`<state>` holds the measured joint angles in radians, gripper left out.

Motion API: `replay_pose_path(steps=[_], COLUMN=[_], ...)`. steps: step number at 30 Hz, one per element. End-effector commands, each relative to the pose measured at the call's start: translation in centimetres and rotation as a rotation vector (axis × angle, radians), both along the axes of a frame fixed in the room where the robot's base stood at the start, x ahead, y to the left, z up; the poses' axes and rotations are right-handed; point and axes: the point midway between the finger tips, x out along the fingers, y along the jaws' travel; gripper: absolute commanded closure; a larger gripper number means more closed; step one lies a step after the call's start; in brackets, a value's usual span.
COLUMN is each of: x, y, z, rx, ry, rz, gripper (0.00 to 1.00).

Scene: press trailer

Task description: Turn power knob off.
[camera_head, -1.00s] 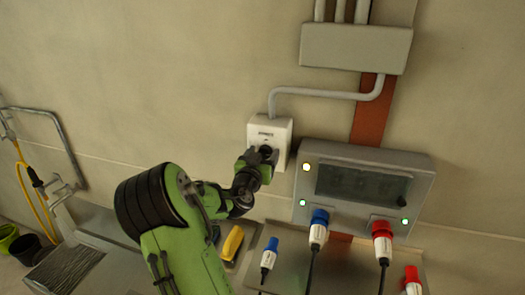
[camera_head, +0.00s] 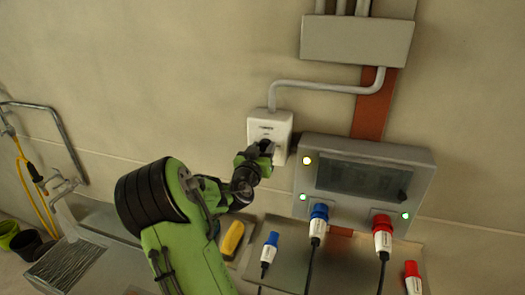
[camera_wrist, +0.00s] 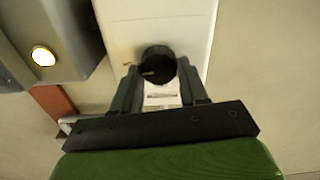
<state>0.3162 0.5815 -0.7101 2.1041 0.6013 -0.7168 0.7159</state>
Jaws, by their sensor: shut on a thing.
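The power switch is a white wall box (camera_head: 270,124) left of the grey panel, with a pipe running up from its top. Its black round knob (camera_wrist: 158,66) shows in the wrist view between my fingers. My gripper (camera_head: 264,150) is at the front of the box, and it also shows in the wrist view (camera_wrist: 158,80). Its two dark fingers are closed on the knob, one on each side. In the head view my gripper hides most of the knob, and the knob's exact angle is hard to read.
The grey panel (camera_head: 366,165) stands close on the right, with lit lamps and blue and red plugs (camera_head: 382,230) below. A yellow-handled thing (camera_head: 231,240) lies below my wrist. A sink with a tap (camera_head: 65,190) is at left.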

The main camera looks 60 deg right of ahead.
Motion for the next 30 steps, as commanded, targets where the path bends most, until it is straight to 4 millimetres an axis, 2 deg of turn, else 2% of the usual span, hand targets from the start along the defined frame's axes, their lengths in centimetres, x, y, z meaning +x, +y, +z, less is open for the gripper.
replay_pose_path(steps=[30], x=[0.36], y=[0.06], z=[-0.26], rx=[-0.145], ry=[0.927], rz=[0.001], gripper=[0.87])
